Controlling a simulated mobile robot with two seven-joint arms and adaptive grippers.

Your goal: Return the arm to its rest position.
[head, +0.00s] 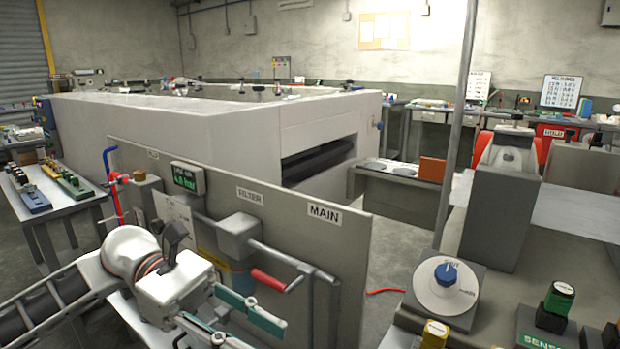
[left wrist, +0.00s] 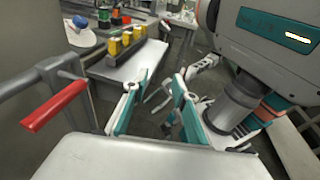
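My left arm comes in from the lower left of the head view. Its left gripper (head: 268,316) has teal-lined fingers and hangs in front of the grey panel (head: 345,245) marked MAIN and FILTER. In the left wrist view the two fingers of the left gripper (left wrist: 161,77) stand apart with nothing between them. The gripper is clear of the red-handled lever (head: 268,280), which also shows at the left of the wrist view (left wrist: 53,107).
A grey pipe (head: 290,260) runs along the panel close to my left gripper. A bench at right carries a white dial with a blue knob (head: 446,274) and several coloured buttons. A thin post (head: 456,130) stands behind. A table with trays (head: 60,190) is at left.

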